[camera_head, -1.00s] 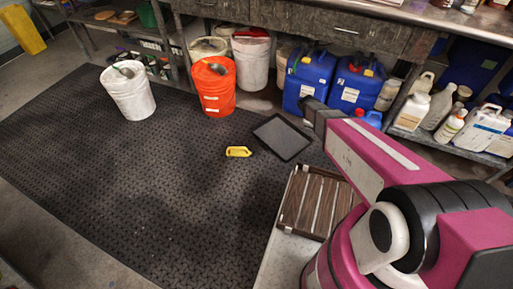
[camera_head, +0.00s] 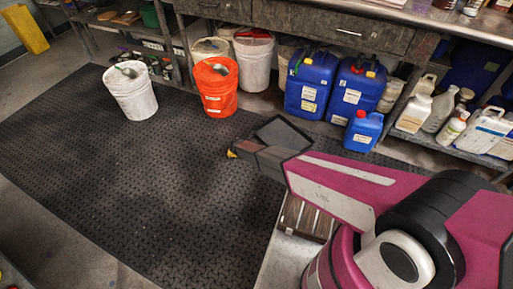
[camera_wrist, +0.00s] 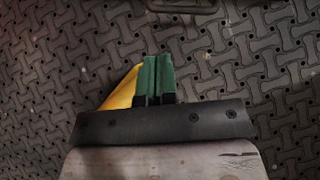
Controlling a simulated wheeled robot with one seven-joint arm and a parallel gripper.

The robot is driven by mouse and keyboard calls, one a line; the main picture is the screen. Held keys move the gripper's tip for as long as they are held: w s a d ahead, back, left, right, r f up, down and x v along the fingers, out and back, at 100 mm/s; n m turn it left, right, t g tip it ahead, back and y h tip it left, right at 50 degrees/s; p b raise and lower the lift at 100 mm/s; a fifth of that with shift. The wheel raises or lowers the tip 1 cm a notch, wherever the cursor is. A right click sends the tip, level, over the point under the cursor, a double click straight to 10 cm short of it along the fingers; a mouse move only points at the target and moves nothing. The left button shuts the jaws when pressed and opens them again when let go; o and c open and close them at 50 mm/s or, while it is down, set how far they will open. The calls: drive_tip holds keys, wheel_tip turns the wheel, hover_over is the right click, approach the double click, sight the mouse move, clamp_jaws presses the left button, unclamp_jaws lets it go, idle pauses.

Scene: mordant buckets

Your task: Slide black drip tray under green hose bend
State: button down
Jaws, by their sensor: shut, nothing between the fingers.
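The black drip tray (camera_head: 283,132) lies flat on the dark textured mat, partly hidden behind my wrist in the head view. A dark rim at the top of the wrist view (camera_wrist: 185,6) looks like its edge. My gripper (camera_wrist: 155,78) points down at the mat, its green fingertips shut together with nothing between them. A yellow object (camera_wrist: 122,90) lies beside and partly behind the fingers; only its end (camera_head: 232,153) shows in the head view. I cannot tell whether they touch. I cannot make out a green hose bend.
An orange bucket (camera_head: 215,88) and a white bucket (camera_head: 130,95) stand at the mat's far side. Blue jugs (camera_head: 309,85) and a small blue jug (camera_head: 363,132) stand by the bench. A brown slatted crate (camera_head: 306,217) is near my arm. The mat's left is clear.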

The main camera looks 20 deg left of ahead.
drive_tip(key=x, duration=1)
drive_tip(key=shift+d, duration=0.1)
drive_tip(key=shift+w+d, duration=0.15)
drive_tip(key=shift+w, duration=0.35)
drive_tip(key=shift+w+d, duration=0.15)
drive_tip(key=shift+w, duration=0.35)
drive_tip(key=shift+r, duration=0.1)
drive_tip(key=shift+s, duration=0.15)
